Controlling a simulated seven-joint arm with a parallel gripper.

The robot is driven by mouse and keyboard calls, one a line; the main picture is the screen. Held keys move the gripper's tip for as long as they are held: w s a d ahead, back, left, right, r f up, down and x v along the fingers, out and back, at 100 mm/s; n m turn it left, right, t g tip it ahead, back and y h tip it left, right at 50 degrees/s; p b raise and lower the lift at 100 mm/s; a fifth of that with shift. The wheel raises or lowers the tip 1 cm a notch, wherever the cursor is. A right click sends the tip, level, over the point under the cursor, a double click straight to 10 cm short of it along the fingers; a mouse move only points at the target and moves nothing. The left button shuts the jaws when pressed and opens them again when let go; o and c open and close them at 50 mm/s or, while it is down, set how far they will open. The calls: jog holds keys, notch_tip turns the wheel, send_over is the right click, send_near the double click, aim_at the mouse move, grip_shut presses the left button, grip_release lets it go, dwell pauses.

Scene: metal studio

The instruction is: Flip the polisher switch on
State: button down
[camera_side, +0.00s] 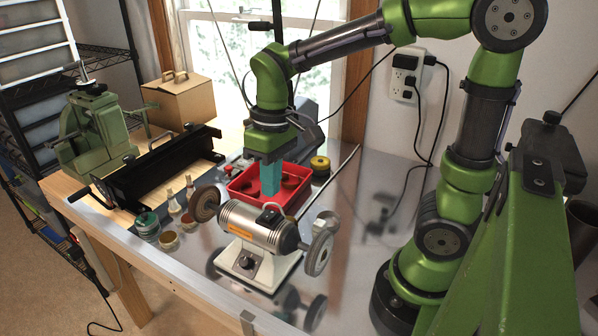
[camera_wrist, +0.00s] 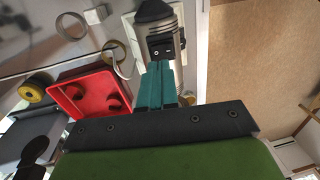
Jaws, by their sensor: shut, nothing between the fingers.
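The polisher (camera_side: 248,228) stands on the metal bench, with a silver motor, a white base (camera_side: 258,280) and a wheel at each end. A dark round control (camera_side: 247,262) shows on the front of its base; whether it is the switch, and its setting, I cannot tell. My gripper (camera_side: 271,194) has teal fingers, pointing down, shut and empty, behind and above the motor in the side view. In the wrist view my gripper (camera_wrist: 159,64) points at a dark plate with small fittings (camera_wrist: 162,47) on the polisher. I cannot tell whether the fingertips touch it.
A red tray (camera_side: 298,200) lies behind the polisher, with a yellow-and-black spool (camera_side: 320,165) beside it. Small jars (camera_side: 147,226) stand left of the polisher's brown wheel (camera_side: 205,204). A black sheet bender (camera_side: 155,170) and a cardboard box (camera_side: 178,100) are farther left. Bench right of the polisher is clear.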

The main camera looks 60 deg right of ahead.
aim_at(266, 217)
notch_tip(266, 217, up, 10)
jog(key=d, duration=0.1)
jog(key=shift+f, duration=0.1)
jog(key=shift+a, duration=0.65)
jog(key=f, duration=0.4)
jog(key=a+f, duration=0.1)
jog(key=f, duration=0.8)
jog(key=shift+a+f, duration=0.35)
